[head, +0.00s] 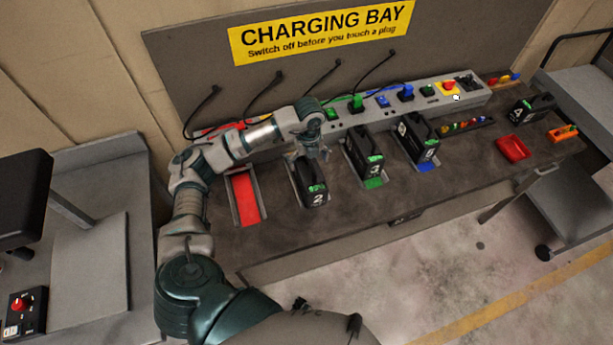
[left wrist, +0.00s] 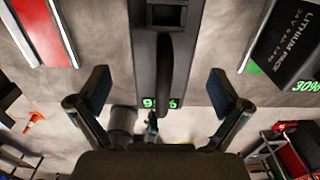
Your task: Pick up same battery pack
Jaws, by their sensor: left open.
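A black battery pack marked 2 (head: 314,194) stands in its cradle on the bench, second from the left. My left gripper (head: 318,152) is above this pack. In the left wrist view, the pack's dark handle (left wrist: 178,68) runs between the two open fingers of the left gripper (left wrist: 160,88), with a gap on each side. Pack 3 (head: 374,165) stands to the right in a green cradle. Another pack (head: 420,140) stands in a blue cradle. My right gripper is out of view.
The red cradle (head: 246,197) at left is empty. A power strip (head: 352,118) with plugs and cables runs along the bench back. At right are a red tray (head: 513,149), a row of small coloured pieces (head: 466,127) and a pack marked 4 (head: 528,108).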

